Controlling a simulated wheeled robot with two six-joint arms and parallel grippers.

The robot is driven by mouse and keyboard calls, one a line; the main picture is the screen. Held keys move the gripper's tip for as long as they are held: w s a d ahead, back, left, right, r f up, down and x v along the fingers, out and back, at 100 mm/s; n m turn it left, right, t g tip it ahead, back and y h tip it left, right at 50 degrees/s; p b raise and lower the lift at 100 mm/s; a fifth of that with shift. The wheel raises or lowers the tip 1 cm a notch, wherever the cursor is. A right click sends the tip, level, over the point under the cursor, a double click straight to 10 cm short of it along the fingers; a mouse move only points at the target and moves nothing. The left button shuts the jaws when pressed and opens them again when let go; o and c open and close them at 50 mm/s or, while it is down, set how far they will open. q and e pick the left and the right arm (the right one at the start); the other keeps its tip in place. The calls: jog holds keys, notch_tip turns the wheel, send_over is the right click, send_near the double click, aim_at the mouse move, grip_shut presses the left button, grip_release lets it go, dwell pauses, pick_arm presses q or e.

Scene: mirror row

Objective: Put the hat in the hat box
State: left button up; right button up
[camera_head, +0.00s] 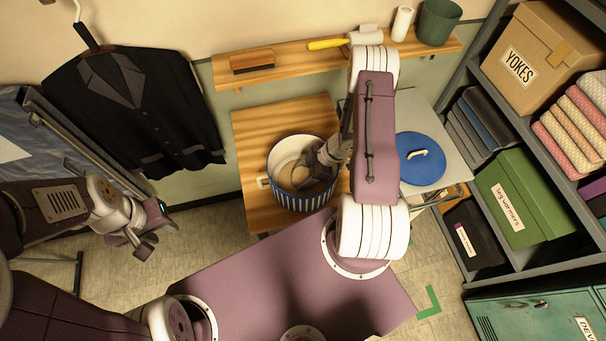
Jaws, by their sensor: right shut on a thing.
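The hat box (299,201) is a round open tub with blue and white stripes on the wooden table. Its blue lid (421,170) with a white handle lies apart on the grey surface to the right. My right gripper (310,176) reaches down into the box from the right, its fingers inside the rim. It is shut on a pale, cream-coloured thing in the box, which looks like the hat (290,174). The gripper and the box wall hide part of it, and I cannot tell whether it rests on the bottom. My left gripper (150,236) hangs empty over the floor at left, fingers apart.
A wooden wall shelf (300,68) holds a brush, a yellow-handled roller and a green pot. A dark jacket (130,115) hangs at left. Grey shelving at right holds a YOKES carton (540,60), towels and a green box (515,200). Floor shows left of the table.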

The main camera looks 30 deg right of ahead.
jog(key=shift+f, duration=0.1)
jog(key=shift+f, duration=0.15)
jog(key=o, duration=1.4)
